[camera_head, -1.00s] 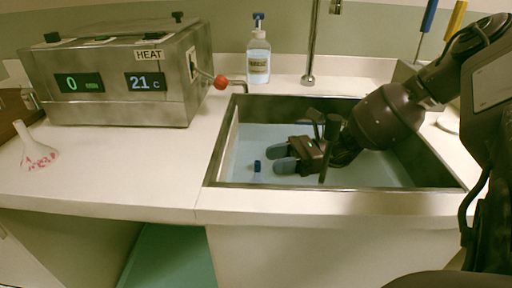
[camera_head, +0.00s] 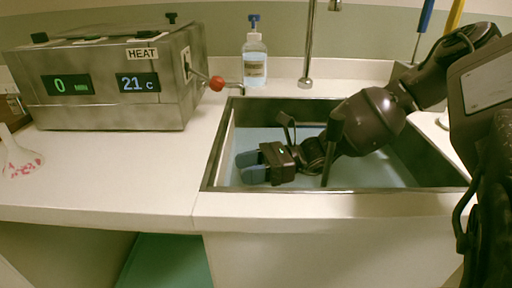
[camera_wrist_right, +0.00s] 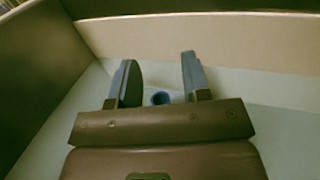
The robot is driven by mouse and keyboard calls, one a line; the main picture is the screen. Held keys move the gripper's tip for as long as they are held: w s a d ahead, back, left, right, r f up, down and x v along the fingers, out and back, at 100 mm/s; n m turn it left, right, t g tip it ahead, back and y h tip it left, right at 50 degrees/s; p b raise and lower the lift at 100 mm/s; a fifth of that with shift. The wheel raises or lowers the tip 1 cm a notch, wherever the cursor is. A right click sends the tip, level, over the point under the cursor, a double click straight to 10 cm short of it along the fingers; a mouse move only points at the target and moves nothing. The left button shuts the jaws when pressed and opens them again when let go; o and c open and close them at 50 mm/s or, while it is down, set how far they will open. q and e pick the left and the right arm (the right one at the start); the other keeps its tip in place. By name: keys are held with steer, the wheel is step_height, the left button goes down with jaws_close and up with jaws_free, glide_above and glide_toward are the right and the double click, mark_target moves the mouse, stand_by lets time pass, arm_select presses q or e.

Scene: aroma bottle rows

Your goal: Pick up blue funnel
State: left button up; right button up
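A small round blue thing with a dark opening (camera_wrist_right: 160,98), probably the blue funnel, is in the sink in the right wrist view. It shows in the gap between the fingers of my right gripper (camera_wrist_right: 157,60), near their base. I cannot tell its height relative to the fingers or whether they touch it. In the head view my right gripper (camera_head: 244,167) is in the left part of the sink, its fingers open and pointing left. The blue thing is hidden behind it there. My left gripper is not in view.
The sink's metal rim (camera_head: 330,190) surrounds my right gripper. A white funnel with red marks (camera_head: 20,160) stands at the counter's left. A heater box (camera_head: 110,95) with a red-knobbed lever (camera_head: 217,83), a pump bottle (camera_head: 255,65) and a faucet (camera_head: 306,75) line the back.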

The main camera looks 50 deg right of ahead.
jaws_close()
steer(key=shift+r, duration=0.1)
step_height(320, 180, up, 20)
steer(key=p, duration=0.6)
